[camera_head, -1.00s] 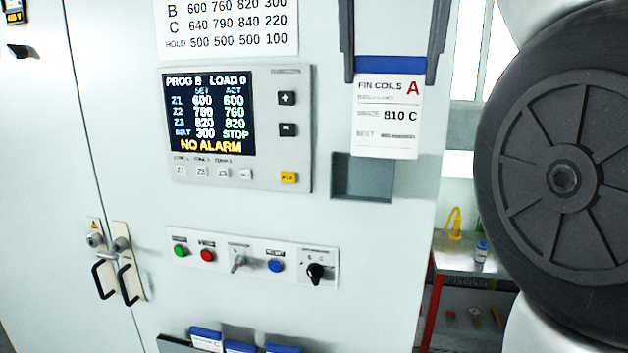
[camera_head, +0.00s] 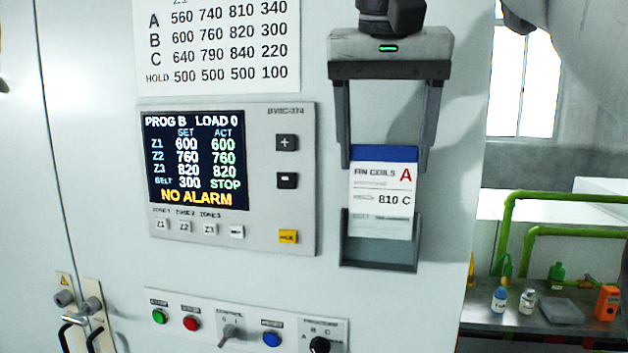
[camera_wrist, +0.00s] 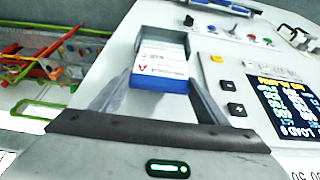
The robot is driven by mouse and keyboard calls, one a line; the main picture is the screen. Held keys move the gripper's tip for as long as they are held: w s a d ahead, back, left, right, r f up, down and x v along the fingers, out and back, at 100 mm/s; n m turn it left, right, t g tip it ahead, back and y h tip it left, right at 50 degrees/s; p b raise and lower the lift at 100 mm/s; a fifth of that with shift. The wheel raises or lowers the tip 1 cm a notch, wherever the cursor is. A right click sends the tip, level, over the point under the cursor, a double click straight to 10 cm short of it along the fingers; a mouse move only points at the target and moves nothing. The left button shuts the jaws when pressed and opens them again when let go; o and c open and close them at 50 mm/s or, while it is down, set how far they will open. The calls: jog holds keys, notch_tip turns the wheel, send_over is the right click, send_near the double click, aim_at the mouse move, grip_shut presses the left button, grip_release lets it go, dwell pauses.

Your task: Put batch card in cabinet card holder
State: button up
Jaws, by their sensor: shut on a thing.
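The batch card (camera_head: 383,192) is white with a blue top band and reads FIN COILS A, 810 C. It is upright at the card holder (camera_head: 379,254), a grey open-topped pocket on the cabinet front. The card's lower edge is inside or just in front of the pocket; I cannot tell which exactly. My gripper (camera_head: 385,157) points down from above, its two fingers at the card's blue upper edge, shut on it. In the wrist view the card (camera_wrist: 160,63) lies between the fingertips, with the holder (camera_wrist: 163,38) beyond it.
The cabinet (camera_head: 90,180) has a control panel (camera_head: 228,180) left of the holder and a row of buttons and switches (camera_head: 245,325) below. A settings sheet (camera_head: 218,45) is above the panel. A bench (camera_head: 540,320) with bottles stands at the right.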

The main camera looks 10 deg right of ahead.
aim_at(383, 178)
jog(key=shift+f+b, duration=0.4)
jog(key=shift+f, duration=1.6)
jog(key=shift+f, duration=0.2)
jog(key=o, duration=1)
jog(key=shift+r, duration=0.1)
jog(key=shift+o, duration=0.2)
